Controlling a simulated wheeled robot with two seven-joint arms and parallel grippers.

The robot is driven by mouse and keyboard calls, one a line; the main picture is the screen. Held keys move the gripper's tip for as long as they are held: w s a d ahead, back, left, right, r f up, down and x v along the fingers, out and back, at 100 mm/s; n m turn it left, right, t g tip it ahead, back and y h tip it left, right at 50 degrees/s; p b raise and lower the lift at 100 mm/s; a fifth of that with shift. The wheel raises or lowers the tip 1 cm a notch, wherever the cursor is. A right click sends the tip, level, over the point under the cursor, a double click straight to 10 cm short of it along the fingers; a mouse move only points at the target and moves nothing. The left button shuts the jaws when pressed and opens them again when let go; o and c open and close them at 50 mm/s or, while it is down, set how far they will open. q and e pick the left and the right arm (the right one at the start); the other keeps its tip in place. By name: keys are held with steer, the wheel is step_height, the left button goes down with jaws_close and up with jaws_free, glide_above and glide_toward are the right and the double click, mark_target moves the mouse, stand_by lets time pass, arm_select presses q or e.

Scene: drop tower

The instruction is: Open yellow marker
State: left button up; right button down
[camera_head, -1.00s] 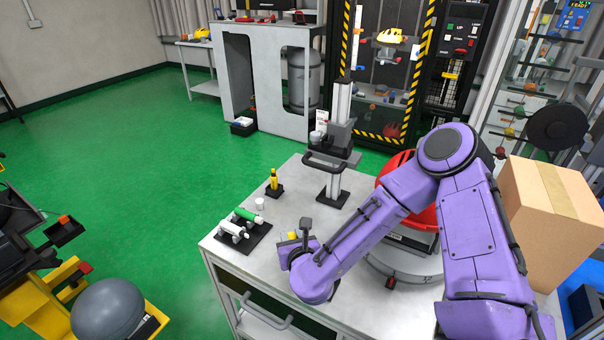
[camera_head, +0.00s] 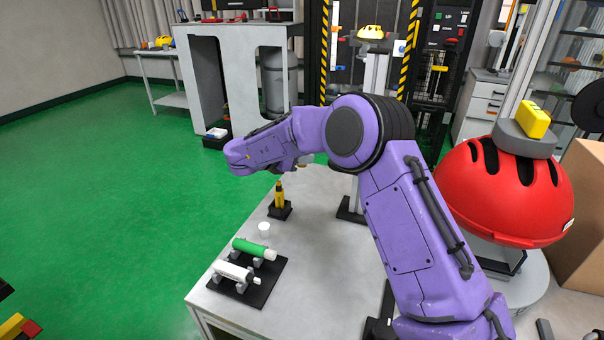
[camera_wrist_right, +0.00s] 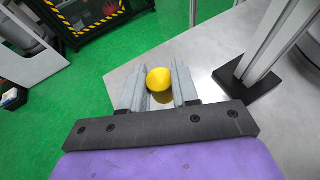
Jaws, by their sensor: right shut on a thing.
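A yellow marker (camera_head: 280,196) stands upright in a small black holder (camera_head: 280,212) on the light grey table. My right gripper (camera_wrist_right: 160,82) is shut on a rounded yellow piece, which looks like a cap (camera_wrist_right: 159,77), with its end facing the camera. In the head view my purple right wrist is above and behind the marker, apart from it, and mostly hides the fingers. My left gripper is not in view.
A green marker (camera_head: 254,248) and a white marker (camera_head: 236,272) lie on a black rack (camera_head: 268,280). A small white cap (camera_head: 264,228) stands nearby. A red helmet (camera_head: 490,205) is at the right. A vertical post (camera_head: 372,90) rises behind my arm.

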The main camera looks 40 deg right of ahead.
glide_above(302, 180)
steer(key=f, duration=0.6)
steer(key=shift+s+a+f, duration=0.3)
steer(key=shift+s+f, duration=0.05)
steer(key=f, duration=0.3)
steer(key=shift+w+d+f, duration=0.3)
steer(key=shift+w+f, duration=0.05)
steer(key=shift+f, duration=0.35)
steer(key=c, duration=0.8)
jaws_free()
steer(key=shift+r, duration=0.1)
